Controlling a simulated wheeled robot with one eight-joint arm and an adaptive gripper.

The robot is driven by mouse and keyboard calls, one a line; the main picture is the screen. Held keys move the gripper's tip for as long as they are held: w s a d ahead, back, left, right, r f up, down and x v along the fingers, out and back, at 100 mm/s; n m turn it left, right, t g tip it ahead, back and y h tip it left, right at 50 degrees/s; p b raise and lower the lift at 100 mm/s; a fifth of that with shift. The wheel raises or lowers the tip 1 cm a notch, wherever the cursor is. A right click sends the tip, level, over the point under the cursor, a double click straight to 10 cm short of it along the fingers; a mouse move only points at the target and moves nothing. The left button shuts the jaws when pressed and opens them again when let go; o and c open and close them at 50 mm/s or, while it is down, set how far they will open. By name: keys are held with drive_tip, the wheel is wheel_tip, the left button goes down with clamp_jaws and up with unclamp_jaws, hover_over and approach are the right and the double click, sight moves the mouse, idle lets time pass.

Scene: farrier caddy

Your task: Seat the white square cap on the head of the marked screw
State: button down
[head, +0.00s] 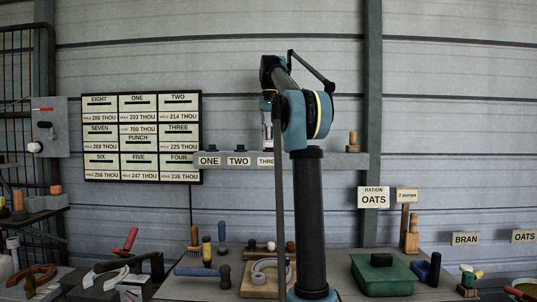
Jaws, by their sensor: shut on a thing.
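My gripper (267,132) points down above the grey rail near its THREE label, partly behind my own arm. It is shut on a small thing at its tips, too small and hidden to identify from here. I cannot make out the white square cap with certainty. No marked screw can be told apart in this view. The rail (320,160) carries the labels ONE (209,161), TWO (238,161) and THREE (265,161), with small dark pieces standing on top near them.
A labelled board (141,137) hangs left of the rail, and a grey switch box (48,127) is further left. Below, the bench holds a horseshoe on a wooden block (259,288), a green box (383,276) and several tools. A wooden peg (352,142) stands at the rail's right end.

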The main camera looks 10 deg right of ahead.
drive_tip(key=shift+f, duration=0.65)
idle(0.7)
drive_tip(key=c, duration=1.3)
unclamp_jaws()
drive_tip(key=shift+r, duration=0.1)
drive_tip(key=shift+r, duration=3.6)
